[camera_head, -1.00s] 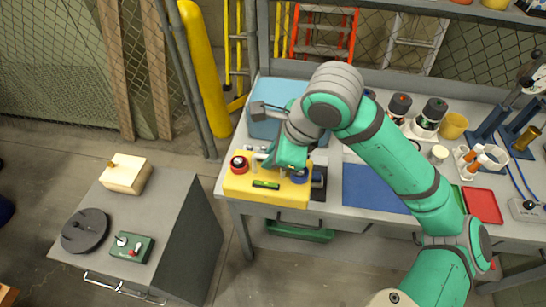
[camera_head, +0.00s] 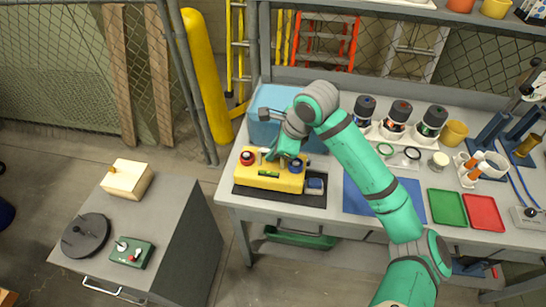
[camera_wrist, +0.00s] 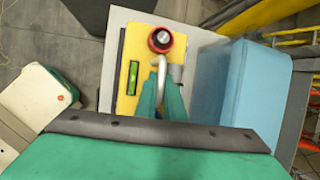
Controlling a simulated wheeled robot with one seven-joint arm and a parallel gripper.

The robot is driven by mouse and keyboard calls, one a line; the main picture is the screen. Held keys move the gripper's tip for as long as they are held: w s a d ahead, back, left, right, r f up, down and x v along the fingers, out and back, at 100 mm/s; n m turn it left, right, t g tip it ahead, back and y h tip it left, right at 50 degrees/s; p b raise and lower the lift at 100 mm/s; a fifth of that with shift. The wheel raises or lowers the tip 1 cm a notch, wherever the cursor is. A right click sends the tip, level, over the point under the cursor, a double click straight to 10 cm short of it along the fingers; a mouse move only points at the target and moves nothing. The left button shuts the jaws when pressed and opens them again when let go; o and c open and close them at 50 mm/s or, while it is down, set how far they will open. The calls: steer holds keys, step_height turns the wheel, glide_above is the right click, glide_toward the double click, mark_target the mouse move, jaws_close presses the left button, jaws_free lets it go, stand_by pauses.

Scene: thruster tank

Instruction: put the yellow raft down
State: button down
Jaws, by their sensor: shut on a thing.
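The yellow raft (camera_head: 268,183) is over the black mat (camera_head: 312,201) at the left end of the workbench, looking level. I cannot tell whether it touches the mat. It carries a red-ringed part, a green level and a blue-ringed part. My gripper (camera_head: 274,156) is above it, shut on its pale handle. In the wrist view, the green fingers (camera_wrist: 160,84) close around the handle (camera_wrist: 162,66), and the raft (camera_wrist: 126,75) shows beside them with its red part and green level. The blue-ringed end is hidden there.
A light-blue box (camera_head: 262,132) stands right behind the raft. A small blue block (camera_head: 315,186) is at its right, and a blue mat (camera_head: 360,205) lies beyond. Green (camera_head: 448,208) and red trays (camera_head: 484,213) are farther right. A grey cabinet (camera_head: 185,215) stands left, across a gap.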

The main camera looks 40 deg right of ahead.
steer(key=shift+f, duration=1.3)
steer(key=c, duration=1.9)
jaws_free()
steer(key=shift+f, duration=0.1)
steer(key=shift+o, duration=0.2)
steer(key=shift+a, duration=0.1)
